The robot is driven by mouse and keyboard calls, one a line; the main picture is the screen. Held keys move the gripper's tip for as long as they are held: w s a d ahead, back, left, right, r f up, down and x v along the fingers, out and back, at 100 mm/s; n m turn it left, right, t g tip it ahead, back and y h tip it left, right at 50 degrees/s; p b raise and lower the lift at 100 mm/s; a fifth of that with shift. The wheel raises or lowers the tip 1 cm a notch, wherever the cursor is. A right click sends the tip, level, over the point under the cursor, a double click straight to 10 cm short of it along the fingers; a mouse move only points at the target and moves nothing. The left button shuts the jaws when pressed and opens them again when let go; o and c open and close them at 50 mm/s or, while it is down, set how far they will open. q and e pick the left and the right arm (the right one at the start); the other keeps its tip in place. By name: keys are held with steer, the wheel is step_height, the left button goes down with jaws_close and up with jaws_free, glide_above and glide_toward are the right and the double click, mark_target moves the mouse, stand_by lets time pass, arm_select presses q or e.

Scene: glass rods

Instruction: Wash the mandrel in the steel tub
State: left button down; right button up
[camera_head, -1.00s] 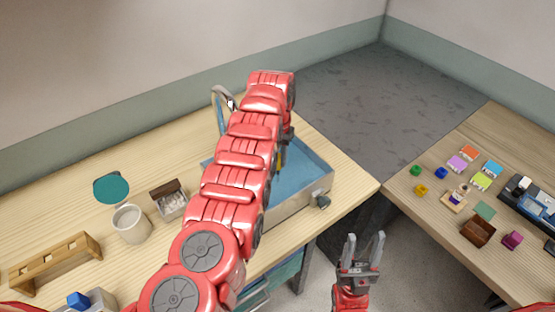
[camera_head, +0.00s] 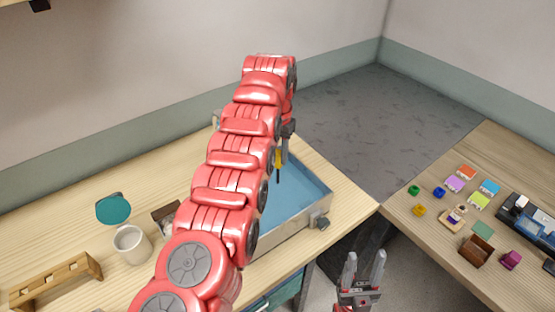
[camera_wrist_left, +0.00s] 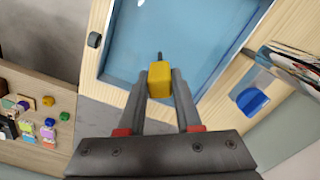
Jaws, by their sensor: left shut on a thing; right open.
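The mandrel has a yellow handle (camera_head: 278,157) and a thin dark rod (camera_head: 278,176) pointing down. My left gripper (camera_head: 281,152) is shut on the yellow handle, which also shows between the fingers in the left wrist view (camera_wrist_left: 159,80). The steel tub (camera_head: 292,232) has a blue inside and stands at the table's right end. The mandrel hangs over the tub in the head view; the exact height of its tip is unclear. My left arm hides the tub's left part. My right gripper (camera_head: 363,268) is open and empty, in front of the gap between the tables.
A white mug (camera_head: 132,245), a teal disc (camera_head: 113,208) and a wooden rack (camera_head: 55,280) stand left of my arm. A faucet behind the tub is mostly hidden. The right table holds colored blocks, a brown box (camera_head: 476,251) and a dark tray.

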arm_select(q)
steer(key=shift+r, duration=0.1)
stand_by(0.4)
step_height(320, 180, up, 5)
steer(key=p, duration=0.3)
steer(key=shift+r, duration=0.1)
